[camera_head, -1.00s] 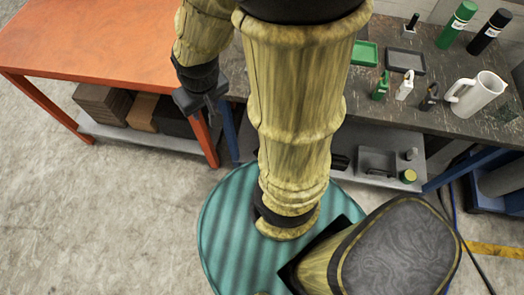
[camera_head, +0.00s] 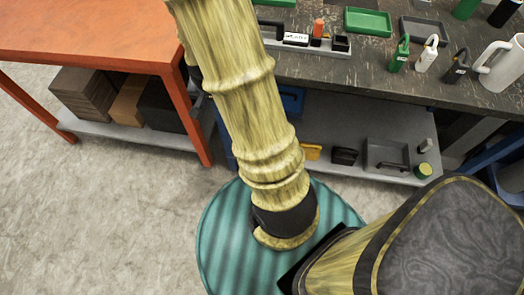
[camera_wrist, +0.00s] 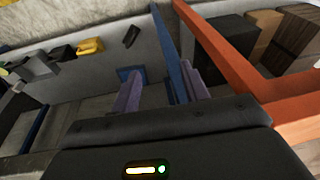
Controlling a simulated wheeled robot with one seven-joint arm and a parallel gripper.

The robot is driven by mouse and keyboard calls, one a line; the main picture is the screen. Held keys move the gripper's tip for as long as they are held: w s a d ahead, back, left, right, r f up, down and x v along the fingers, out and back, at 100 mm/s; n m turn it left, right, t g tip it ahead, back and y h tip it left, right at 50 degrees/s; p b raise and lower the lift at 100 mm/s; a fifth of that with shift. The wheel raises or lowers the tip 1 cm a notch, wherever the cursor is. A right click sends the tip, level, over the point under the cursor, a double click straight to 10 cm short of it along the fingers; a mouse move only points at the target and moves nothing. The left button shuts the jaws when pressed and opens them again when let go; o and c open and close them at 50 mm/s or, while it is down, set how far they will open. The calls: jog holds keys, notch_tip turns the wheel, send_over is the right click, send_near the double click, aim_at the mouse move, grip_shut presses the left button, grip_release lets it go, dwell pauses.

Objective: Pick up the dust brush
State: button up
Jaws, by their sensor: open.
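I cannot tell for sure which thing is the dust brush. On the grey lower shelf (camera_head: 365,118) of the dark workbench, a small black object (camera_head: 344,156) lies beside a yellow one (camera_head: 311,151). In the wrist view, the yellow object (camera_wrist: 90,46) shows near a small dark elongated object (camera_wrist: 132,37) on the shelf. My gripper (camera_wrist: 161,86) is open, its two fingers apart with nothing held between them. A blue bench leg (camera_wrist: 167,45) shows beyond and between the fingers. In the head view my gripper is hidden behind my arm.
A grey bin (camera_head: 387,153) sits on the lower shelf. The orange table (camera_head: 80,35) with boxes (camera_head: 83,92) below stands left. Floor at front left is clear.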

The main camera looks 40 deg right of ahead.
jog(key=d+f+m+h+b, duration=0.1)
jog(key=d+f+m+b, duration=0.2)
jog(key=f, duration=0.9)
jog(key=w+d+f+m+h+b, duration=0.1)
jog(key=d+f+m+b, duration=0.2)
jog(key=d+f+b, duration=0.4)
jog(key=d+f+m+h+b, duration=0.1)
jog(key=d+f+m+b, duration=0.3)
jog(key=f+b, duration=0.6)
notch_tip(320, 180, down, 7)
jog(key=shift+w+d+r+g+h, duration=0.1)
jog(key=shift+w+d+g+h, duration=0.25)
jog(key=shift+d, duration=0.2)
jog(key=b+x, duration=0.5)
jog(key=x, duration=0.7)
jog(key=shift+s+a, duration=0.1)
jog(key=shift+f+b, duration=0.25)
jog(key=shift+b, duration=0.05)
